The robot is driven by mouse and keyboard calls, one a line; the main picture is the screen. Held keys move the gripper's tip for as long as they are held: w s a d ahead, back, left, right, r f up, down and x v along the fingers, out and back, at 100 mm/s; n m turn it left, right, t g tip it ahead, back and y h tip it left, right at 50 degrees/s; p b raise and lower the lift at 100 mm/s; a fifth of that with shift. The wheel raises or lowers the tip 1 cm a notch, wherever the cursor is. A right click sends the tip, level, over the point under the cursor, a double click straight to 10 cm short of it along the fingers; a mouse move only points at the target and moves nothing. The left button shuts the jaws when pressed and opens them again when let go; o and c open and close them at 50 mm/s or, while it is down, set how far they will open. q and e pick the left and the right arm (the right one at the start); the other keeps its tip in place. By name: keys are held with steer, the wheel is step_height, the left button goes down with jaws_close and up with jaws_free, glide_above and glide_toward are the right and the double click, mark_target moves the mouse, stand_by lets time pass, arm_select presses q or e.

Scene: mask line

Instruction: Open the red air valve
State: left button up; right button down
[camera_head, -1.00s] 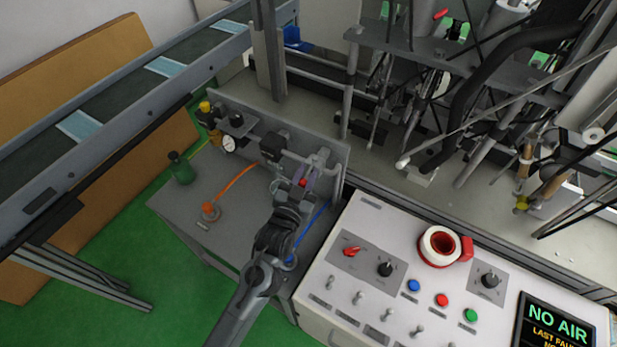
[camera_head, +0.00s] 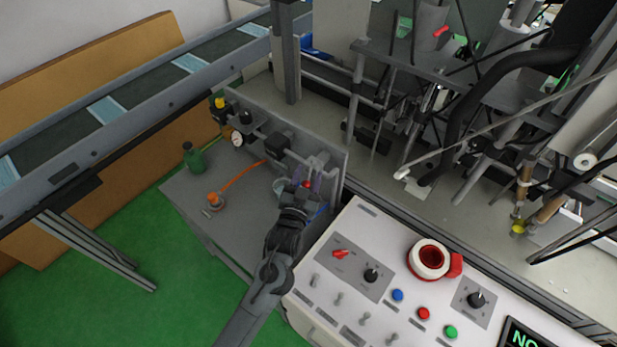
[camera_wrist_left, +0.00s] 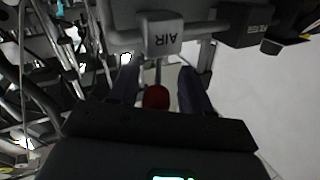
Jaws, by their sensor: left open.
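The red air valve shows as a dark red knob or handle end (camera_wrist_left: 157,97) in the left wrist view, below a grey block marked AIR (camera_wrist_left: 160,38). In the head view only a small red spot of the valve (camera_head: 307,185) shows at my left gripper; the rest is hidden. My left gripper (camera_head: 303,182) is open at the pipework on the grey panel. In the left wrist view its two dark fingers (camera_wrist_left: 158,88) stand on either side of the red part, with gaps showing. My right gripper is not in view.
A control panel (camera_head: 365,225) with switches, coloured buttons and a red-and-white emergency stop (camera_head: 430,258) lies right of my left arm. A green bottle (camera_head: 193,158) and orange hose (camera_head: 240,176) are on the grey bench. Machine rods (camera_head: 430,130) crowd the upper right.

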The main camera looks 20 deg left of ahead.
arm_select(q)
steer(key=shift+s, duration=0.15)
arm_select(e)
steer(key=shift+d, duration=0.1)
arm_select(q)
steer(key=shift+s, duration=0.25)
steer(key=s+d, duration=0.1)
steer(key=s, duration=0.9)
steer(key=shift+d+p, duration=0.15)
steer(key=shift+p, duration=0.25)
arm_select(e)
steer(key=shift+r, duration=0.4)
arm_select(q)
steer(key=shift+c, duration=0.4)
